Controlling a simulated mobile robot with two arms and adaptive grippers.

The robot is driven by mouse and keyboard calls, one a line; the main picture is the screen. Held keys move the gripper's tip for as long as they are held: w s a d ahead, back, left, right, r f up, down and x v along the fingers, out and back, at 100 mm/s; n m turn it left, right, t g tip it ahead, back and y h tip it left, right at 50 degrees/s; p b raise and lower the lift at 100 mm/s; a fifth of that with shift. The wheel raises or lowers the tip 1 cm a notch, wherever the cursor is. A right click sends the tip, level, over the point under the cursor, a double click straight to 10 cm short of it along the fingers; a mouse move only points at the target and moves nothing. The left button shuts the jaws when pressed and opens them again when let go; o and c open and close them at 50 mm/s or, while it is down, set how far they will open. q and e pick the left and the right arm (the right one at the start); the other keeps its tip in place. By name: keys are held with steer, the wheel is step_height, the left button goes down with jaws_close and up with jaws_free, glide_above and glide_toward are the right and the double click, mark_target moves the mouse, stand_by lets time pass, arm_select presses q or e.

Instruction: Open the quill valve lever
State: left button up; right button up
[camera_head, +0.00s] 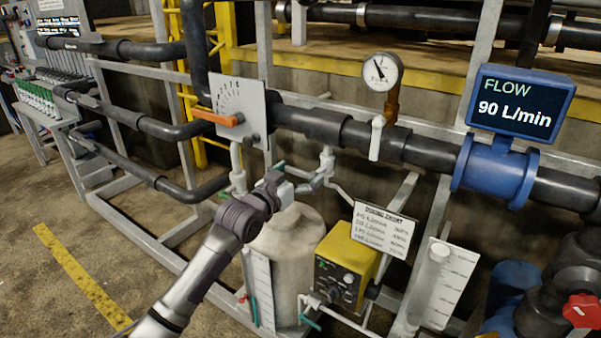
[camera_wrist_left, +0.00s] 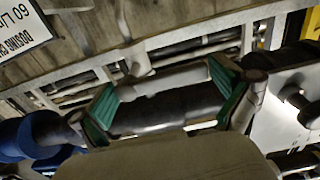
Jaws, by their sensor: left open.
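My left gripper (camera_head: 303,176) is open in front of the dark main pipe (camera_head: 415,152), beside a thin white upright pipe (camera_head: 327,160) that joins it from below. In the left wrist view, the open left gripper (camera_wrist_left: 168,100) has a green pad on each side, with a pale pipe (camera_wrist_left: 170,79) and the dark pipe (camera_wrist_left: 165,112) visible between them; contact cannot be judged. A white upright handle (camera_head: 377,138) hangs at the main pipe below the gauge. No label marks the quill valve lever, so I cannot tell whether this handle is it. My right gripper is not in view.
An orange lever (camera_head: 218,117) sits on a marked plate (camera_head: 238,95) left of the gripper. A pressure gauge (camera_head: 382,71), blue flow meter (camera_head: 498,170) reading 90 L/min, and dosing chart (camera_head: 378,228) lie right. A tank (camera_head: 290,245) and yellow pump (camera_head: 343,275) stand below.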

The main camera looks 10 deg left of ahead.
arm_select(q)
steer(key=c, duration=1.3)
steer(key=shift+c, duration=0.2)
steer(key=n+p, duration=0.1)
steer(key=n, duration=0.1)
steer(key=f+n+p, duration=0.1)
steer(key=n, duration=0.1)
steer(key=shift+d+p, duration=0.1)
steer(key=shift+p, duration=0.25)
steer(key=n, duration=0.1)
steer(key=n+p, duration=0.1)
steer(key=f+n, duration=0.1)
steer(key=shift+s+d+n+p, duration=0.1)
steer(key=shift+d+n+p, duration=0.15)
steer(key=shift+n+p, duration=0.05)
steer(key=n+p, duration=0.1)
steer(key=n, duration=0.2)
steer(key=d+f+n+p, duration=0.1)
steer(key=n, duration=0.2)
steer(key=d+n+p, duration=0.1)
steer(key=n, duration=0.3)
steer(key=shift+s+d+f, duration=0.1)
steer(key=shift+s+f, duration=0.1)
steer(key=shift+s, duration=0.2)
steer(key=shift+d+n+p, duration=0.1)
steer(key=shift+n+p, duration=0.2)
steer(key=shift+n, duration=0.1)
